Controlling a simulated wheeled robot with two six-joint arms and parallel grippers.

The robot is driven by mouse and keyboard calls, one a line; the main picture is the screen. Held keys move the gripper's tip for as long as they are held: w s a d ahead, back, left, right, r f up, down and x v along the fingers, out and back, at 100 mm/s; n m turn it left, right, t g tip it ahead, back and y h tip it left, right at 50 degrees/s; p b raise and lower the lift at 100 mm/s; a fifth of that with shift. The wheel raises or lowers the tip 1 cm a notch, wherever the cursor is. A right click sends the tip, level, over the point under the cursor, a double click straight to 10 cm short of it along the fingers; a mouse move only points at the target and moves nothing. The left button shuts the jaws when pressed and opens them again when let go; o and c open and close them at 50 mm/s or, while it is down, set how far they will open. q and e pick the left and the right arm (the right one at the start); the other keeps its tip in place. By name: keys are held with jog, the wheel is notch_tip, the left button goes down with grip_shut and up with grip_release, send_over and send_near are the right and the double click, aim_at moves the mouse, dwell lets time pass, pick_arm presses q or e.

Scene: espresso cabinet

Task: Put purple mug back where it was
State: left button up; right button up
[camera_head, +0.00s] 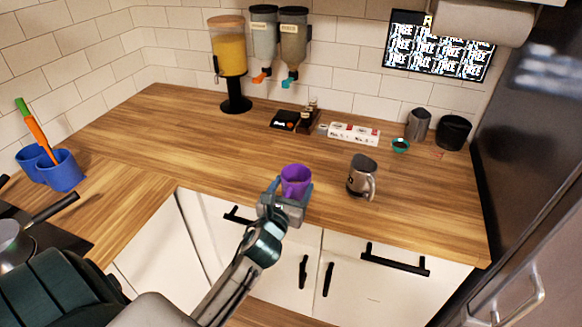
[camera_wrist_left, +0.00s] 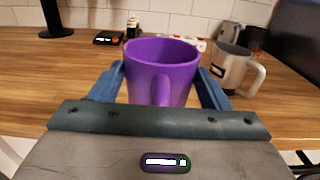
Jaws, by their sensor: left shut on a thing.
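The purple mug (camera_head: 295,180) is upright between the fingers of my left gripper (camera_head: 287,190), near the front edge of the wooden counter. In the left wrist view the mug (camera_wrist_left: 162,72) fills the middle, its handle facing the camera, with a blue finger on each side. My left gripper (camera_wrist_left: 160,88) is shut on it. I cannot tell whether the mug's base touches the counter. My right gripper is not in view.
A grey mug (camera_head: 361,178) stands on the counter right of the purple mug. Boxes (camera_head: 354,134), a teal cup (camera_head: 400,145) and dark containers (camera_head: 453,132) stand farther back. Dispensers (camera_head: 230,60) are at the wall. The counter (camera_head: 190,140) is clear to the left.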

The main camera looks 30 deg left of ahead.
pick_arm(q)
jog(key=shift+w+r, duration=0.15)
jog(key=w+a+f, duration=0.1)
jog(key=w+a, duration=0.2)
jog(key=w, duration=0.1)
jog(key=w+a+f, duration=0.2)
jog(key=w+a, duration=0.1)
jog(key=w, duration=0.1)
jog(key=w+a+f+p, duration=0.1)
jog(key=w+a, duration=0.2)
jog(key=w, duration=0.1)
jog(key=shift+w+f, duration=0.2)
jog(key=shift+w, duration=0.05)
jog(key=shift+f, duration=0.25)
jog(key=shift+f, duration=0.1)
jog(key=o, duration=1.3)
